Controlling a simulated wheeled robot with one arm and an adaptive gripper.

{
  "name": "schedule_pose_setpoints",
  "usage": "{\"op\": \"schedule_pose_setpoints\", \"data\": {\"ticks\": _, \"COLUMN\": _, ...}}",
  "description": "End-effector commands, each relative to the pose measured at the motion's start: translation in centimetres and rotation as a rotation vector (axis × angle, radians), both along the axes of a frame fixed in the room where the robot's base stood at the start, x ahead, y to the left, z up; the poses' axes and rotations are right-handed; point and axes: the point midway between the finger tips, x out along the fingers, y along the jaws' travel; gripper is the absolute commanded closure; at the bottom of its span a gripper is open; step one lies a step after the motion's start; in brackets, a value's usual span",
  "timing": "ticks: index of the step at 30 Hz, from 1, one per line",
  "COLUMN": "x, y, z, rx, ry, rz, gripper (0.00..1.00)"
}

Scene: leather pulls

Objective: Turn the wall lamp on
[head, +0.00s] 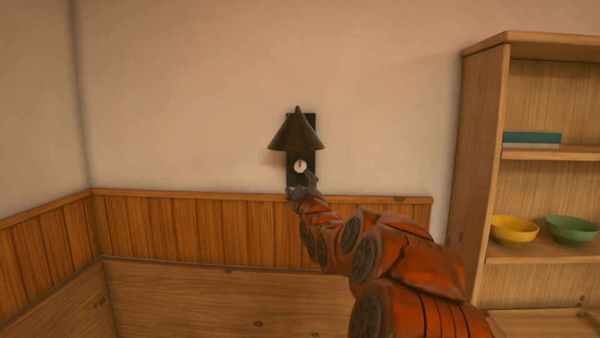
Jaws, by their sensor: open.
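The wall lamp (296,134) hangs on the plain wall, with a dark cone shade and a dark back plate. A small round white knob (300,167) with a dark mark sits on the plate below the shade. My gripper (303,180) is open and empty just below the knob, in front of the lower part of the plate. Whether a fingertip touches the knob or the plate, I cannot tell. The gripper hides the plate's lower end.
Wood panelling (170,228) with a top ledge runs below the lamp. A wooden shelf unit (482,150) stands at the right with a yellow bowl (514,232), a green bowl (572,230) and a teal book (532,138). The wall left of the lamp is clear.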

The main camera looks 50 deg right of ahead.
Motion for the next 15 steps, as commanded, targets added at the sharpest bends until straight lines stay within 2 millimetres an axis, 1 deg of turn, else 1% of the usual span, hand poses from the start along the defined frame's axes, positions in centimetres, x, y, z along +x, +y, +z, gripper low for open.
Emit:
{"op": "schedule_pose_setpoints", "data": {"ticks": 1, "x": -0.4, "y": -0.8, "z": 0.3, "rx": -0.020, "ry": -0.012, "rz": -0.014, "gripper": 0.37}}
{"op": "schedule_pose_setpoints", "data": {"ticks": 4, "x": -0.8, "y": -1.5, "z": 1.0, "rx": -0.048, "ry": -0.031, "rz": -0.026, "gripper": 0.37}}
{"op": "schedule_pose_setpoints", "data": {"ticks": 6, "x": -0.7, "y": -1.7, "z": 1.2, "rx": -0.055, "ry": -0.034, "rz": -0.029, "gripper": 0.37}}
{"op": "schedule_pose_setpoints", "data": {"ticks": 11, "x": 0.4, "y": -2.5, "z": 1.7, "rx": -0.054, "ry": -0.033, "rz": -0.029, "gripper": 0.37}}
{"op": "schedule_pose_setpoints", "data": {"ticks": 15, "x": 1.8, "y": -3.3, "z": 2.0, "rx": -0.051, "ry": -0.030, "rz": -0.027, "gripper": 0.37}}
